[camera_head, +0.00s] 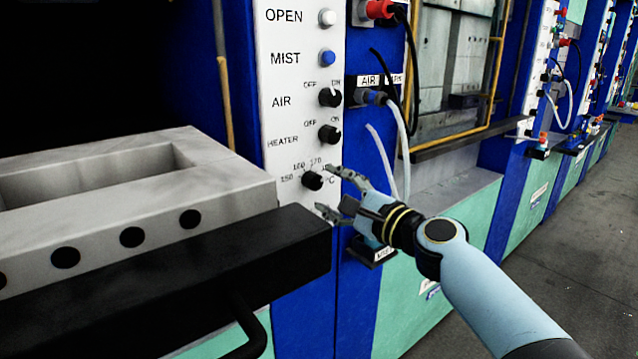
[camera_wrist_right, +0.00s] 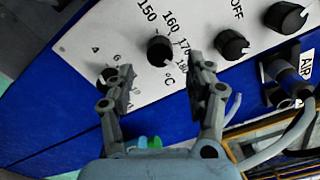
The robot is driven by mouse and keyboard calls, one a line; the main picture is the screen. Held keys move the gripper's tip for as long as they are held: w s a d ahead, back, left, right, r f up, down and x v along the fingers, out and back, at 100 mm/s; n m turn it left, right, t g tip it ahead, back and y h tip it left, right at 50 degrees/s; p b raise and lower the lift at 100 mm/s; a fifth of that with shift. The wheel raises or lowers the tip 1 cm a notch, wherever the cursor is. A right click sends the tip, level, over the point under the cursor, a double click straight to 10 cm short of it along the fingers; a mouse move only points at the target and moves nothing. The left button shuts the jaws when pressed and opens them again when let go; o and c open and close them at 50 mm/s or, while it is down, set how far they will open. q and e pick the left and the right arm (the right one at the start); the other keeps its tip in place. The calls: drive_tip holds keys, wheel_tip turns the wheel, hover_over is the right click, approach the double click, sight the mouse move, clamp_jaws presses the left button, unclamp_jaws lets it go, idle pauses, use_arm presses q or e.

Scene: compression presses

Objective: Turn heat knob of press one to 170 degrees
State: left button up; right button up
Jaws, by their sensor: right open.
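The black heat knob (camera_head: 312,180) sits low on the white control panel of the nearest press, with printed degree marks around it. In the right wrist view, the heat knob (camera_wrist_right: 160,50) lies just beyond and between my fingertips, with 150, 160, 170 and 180 printed around it. I cannot tell its exact setting. My right gripper (camera_head: 327,191) is open and empty, just right of the knob, its two fingers spread above and below it. It also shows in the right wrist view (camera_wrist_right: 161,68). I see no contact with the knob. My left gripper is not in view.
Above are the heater switch (camera_head: 330,134), air switch (camera_head: 330,97), blue mist button (camera_head: 328,58) and white open button (camera_head: 327,17). A white air hose (camera_head: 400,140) hangs right of the panel. A black ledge (camera_head: 200,285) juts out at the lower left.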

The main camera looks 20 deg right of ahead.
sight(318, 184)
drive_tip(key=x, duration=0.4)
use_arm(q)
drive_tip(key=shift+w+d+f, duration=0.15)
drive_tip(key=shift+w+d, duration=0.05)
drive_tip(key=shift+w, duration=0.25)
use_arm(e)
drive_tip(key=shift+w+a, duration=0.15)
drive_tip(key=shift+w, duration=0.2)
drive_tip(key=shift+c, duration=0.3)
clamp_jaws()
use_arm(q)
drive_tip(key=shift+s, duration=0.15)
